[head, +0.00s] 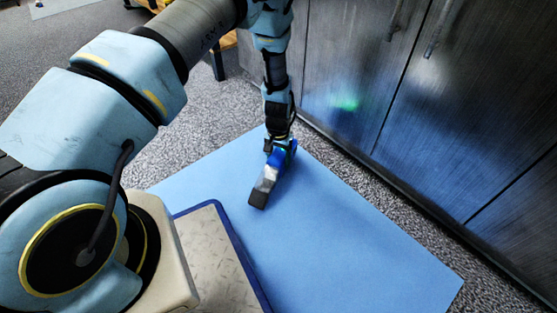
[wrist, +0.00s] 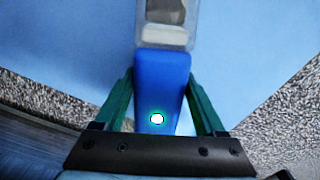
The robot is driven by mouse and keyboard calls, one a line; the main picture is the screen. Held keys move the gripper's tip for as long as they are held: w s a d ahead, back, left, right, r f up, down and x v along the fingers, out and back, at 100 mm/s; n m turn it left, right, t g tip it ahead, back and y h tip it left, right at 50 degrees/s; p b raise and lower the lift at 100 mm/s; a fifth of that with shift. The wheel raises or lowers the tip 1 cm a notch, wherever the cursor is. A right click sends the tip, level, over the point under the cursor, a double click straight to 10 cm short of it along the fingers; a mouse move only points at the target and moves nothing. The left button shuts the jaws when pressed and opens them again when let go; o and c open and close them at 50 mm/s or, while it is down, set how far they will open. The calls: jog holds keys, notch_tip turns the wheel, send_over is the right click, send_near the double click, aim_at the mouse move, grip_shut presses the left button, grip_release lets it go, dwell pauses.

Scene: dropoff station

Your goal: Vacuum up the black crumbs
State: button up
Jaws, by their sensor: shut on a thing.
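My gripper (wrist: 160,105) is shut on a blue handheld vacuum (wrist: 165,68). Its green fingers press on both sides of the blue body, and a round light glows green-white on it. The vacuum's clear front part with a pale piece inside shows at the top of the wrist view. In the head view the vacuum (head: 267,180) points down toward the front, its dark nozzle at or just above the light blue mat (head: 340,230). I cannot tell whether the nozzle touches the mat. No black crumbs can be made out in either view.
Dark cabinets (head: 430,120) with metal handles stand along the right, close to the mat's edge. Grey speckled carpet (head: 215,125) surrounds the mat. The mat to the right and front of the vacuum is clear.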

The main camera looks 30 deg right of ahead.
jog(key=shift+w+d+r+p, duration=0.2)
jog(key=shift+r+p, duration=0.2)
jog(key=shift+r, duration=0.25)
jog(key=shift+w+d+r+p, duration=0.15)
jog(key=shift+r+p, duration=0.25)
jog(key=shift+r, duration=0.2)
jog(key=shift+s+a+r+p, duration=0.2)
jog(key=shift+r+p, duration=0.45)
jog(key=shift+r, duration=0.15)
